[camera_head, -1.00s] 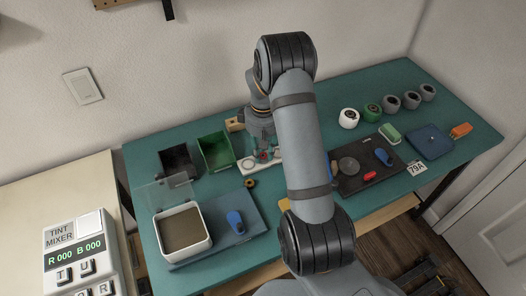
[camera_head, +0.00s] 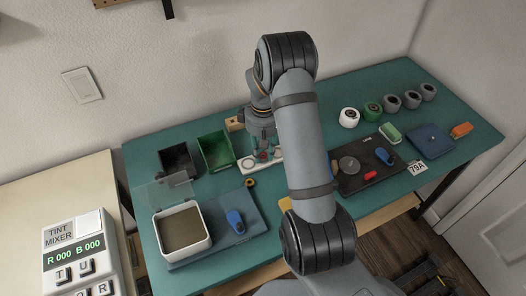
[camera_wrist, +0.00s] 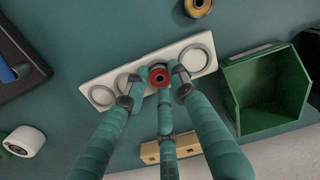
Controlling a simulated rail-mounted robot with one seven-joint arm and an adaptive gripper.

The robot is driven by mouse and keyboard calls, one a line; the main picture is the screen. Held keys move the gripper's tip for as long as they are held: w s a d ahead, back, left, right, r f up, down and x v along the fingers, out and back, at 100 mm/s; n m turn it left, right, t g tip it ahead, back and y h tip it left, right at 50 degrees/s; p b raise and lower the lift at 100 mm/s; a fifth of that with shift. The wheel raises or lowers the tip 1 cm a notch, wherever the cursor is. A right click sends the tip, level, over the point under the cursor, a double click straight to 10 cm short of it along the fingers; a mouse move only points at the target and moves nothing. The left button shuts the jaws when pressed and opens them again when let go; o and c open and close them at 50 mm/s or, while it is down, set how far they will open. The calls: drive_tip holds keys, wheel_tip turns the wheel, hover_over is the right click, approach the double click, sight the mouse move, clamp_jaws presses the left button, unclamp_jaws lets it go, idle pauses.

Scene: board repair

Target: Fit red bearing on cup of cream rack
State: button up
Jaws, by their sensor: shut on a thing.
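The cream rack (camera_wrist: 95,82) is a long pale plate with several round cups in a row. It also shows in the head view (camera_head: 246,168), partly behind my arm. The red bearing (camera_wrist: 159,76) is a red ring with a dark centre. It is between the fingertips of my gripper (camera_wrist: 156,83), which is shut on it, over the middle of the rack. The bearing shows small in the head view (camera_head: 264,155). The cup beneath it is hidden, and I cannot tell whether the bearing touches it. The cup at the right end (camera_wrist: 195,57) looks empty.
A green bin (camera_head: 215,150) and a black bin (camera_head: 177,160) stand left of the rack. A yellow ring (camera_head: 250,182) lies in front of it. A wooden block (camera_wrist: 171,149) is close behind. A dark tray (camera_head: 352,184) with parts lies to the right.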

drive_tip(key=shift+s+f, duration=0.15)
drive_tip(key=shift+f, duration=0.05)
idle(0.5)
drive_tip(key=o, duration=0.8)
drive_tip(key=shift+o, duration=1.2)
drive_tip(key=shift+o, duration=1)
drive_tip(key=o, duration=0.3)
drive_tip(key=shift+r, duration=0.2)
drive_tip(key=shift+r+p, duration=2.55)
drive_tip(key=shift+r, duration=0.85)
